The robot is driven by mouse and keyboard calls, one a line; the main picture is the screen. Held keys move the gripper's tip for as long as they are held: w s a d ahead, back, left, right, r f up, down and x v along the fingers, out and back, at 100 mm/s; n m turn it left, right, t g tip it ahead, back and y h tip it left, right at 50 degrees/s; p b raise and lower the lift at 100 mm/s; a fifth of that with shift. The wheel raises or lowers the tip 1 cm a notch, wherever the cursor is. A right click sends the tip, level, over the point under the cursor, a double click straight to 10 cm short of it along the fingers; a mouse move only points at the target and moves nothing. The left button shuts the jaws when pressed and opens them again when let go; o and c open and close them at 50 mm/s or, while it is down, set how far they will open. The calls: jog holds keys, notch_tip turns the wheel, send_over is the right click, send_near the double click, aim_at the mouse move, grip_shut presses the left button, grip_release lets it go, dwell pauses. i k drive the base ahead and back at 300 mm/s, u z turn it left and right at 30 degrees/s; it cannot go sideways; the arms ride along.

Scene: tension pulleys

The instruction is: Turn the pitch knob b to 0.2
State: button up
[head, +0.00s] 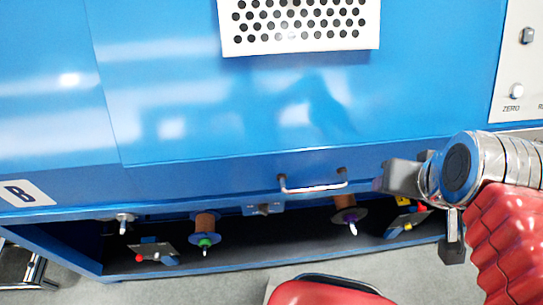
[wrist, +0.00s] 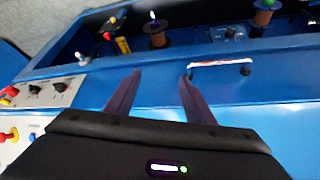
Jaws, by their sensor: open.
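A small dark knob (head: 263,209) sits on a blue plate under the machine's front edge, between two spools. A knob in the same place, beyond the handle, shows in the wrist view (wrist: 230,33). No label on it can be read, so I cannot tell its setting or be sure that it is pitch knob b. My gripper (head: 382,183) is to the right of this knob, beside the metal handle, close to the blue front. In the wrist view its two dark fingers (wrist: 160,76) are apart with nothing between them.
A metal handle (head: 313,187) sticks out between my gripper and the knob. A purple-hubbed spool (head: 348,214) and a green-hubbed spool (head: 205,238) hang in the open recess. A red seat (head: 325,291) stands in front.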

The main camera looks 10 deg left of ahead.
aim_at(263, 209)
jog(key=u, duration=1)
jog(key=k, duration=0.55)
jog(key=u, duration=0.2)
jog(key=i, duration=0.45)
jog(key=z, duration=0.05)
